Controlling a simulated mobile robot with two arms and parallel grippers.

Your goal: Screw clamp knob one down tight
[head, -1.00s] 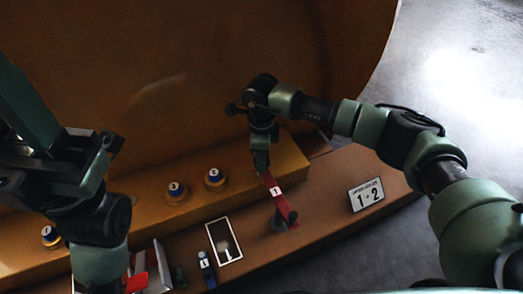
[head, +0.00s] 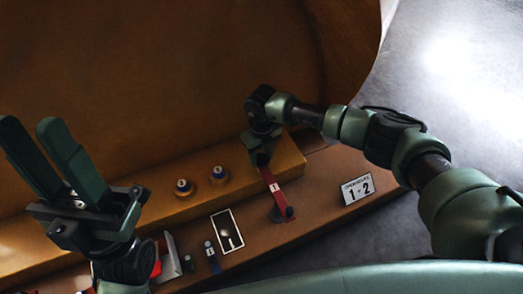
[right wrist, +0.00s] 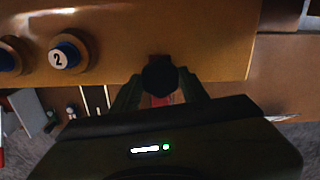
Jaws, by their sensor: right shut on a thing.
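A red clamp bar (head: 271,183) with a white label 1 lies across the edge of the brown ledge, with a dark post (head: 284,212) at its near end. My right gripper (head: 262,160) is at the bar's far end. In the right wrist view, my right gripper (right wrist: 160,92) is shut on a round black knob (right wrist: 159,74), with red of the bar just visible behind it. The knob is hidden by the gripper in the head view. My left gripper (head: 36,128) is open and empty at the left, its fingers pointing up.
Two blue-topped knobs (head: 183,187) (head: 218,173) stand on the ledge left of the clamp; one reads 2 in the wrist view (right wrist: 65,52).

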